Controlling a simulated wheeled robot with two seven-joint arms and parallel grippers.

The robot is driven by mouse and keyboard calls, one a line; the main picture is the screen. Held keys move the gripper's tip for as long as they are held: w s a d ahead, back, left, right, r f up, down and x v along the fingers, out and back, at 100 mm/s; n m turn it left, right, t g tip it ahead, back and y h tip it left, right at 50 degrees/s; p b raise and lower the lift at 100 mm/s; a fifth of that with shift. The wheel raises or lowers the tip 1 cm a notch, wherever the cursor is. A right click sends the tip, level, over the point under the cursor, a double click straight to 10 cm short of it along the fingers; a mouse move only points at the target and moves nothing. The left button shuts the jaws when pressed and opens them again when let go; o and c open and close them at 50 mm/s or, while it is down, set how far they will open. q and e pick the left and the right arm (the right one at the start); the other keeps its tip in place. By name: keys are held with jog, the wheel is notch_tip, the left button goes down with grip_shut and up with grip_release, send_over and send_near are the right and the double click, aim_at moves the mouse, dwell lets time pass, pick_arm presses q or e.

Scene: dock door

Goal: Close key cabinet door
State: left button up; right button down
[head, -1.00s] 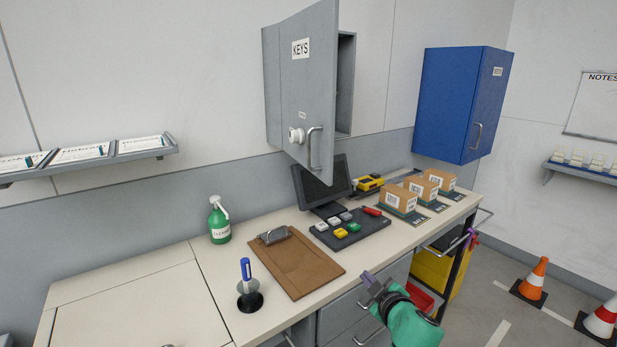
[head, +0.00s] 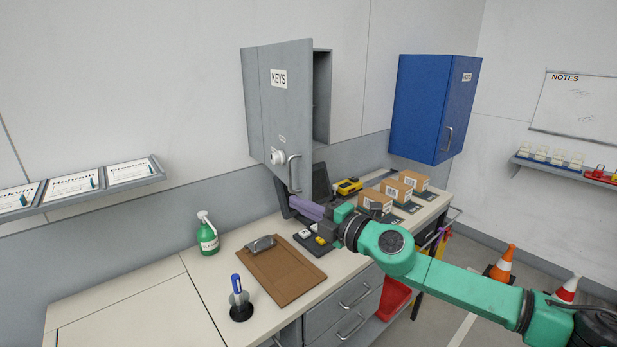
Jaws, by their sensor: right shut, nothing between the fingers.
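The grey key cabinet (head: 322,95) hangs on the wall above the counter. Its door (head: 285,110), labelled KEYS, stands swung open toward me, and part of the dark interior shows at its right. My left gripper is not in view.
A clipboard (head: 280,272), green spray bottle (head: 206,234) and pen holder (head: 240,305) stand on the counter. Boxes (head: 390,192) sit at right, below a closed blue cabinet (head: 430,108).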

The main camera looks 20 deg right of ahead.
aim_at(293, 191)
pick_arm(q)
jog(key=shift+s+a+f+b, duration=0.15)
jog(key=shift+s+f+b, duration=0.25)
jog(key=shift+b, duration=0.6)
pick_arm(e)
jog(key=w+d, duration=0.2)
jog(key=shift+w+d, duration=0.35)
jog(key=shift+w, duration=0.05)
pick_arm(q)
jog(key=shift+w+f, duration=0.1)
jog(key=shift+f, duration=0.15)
pick_arm(e)
jog(key=shift+f, duration=0.1)
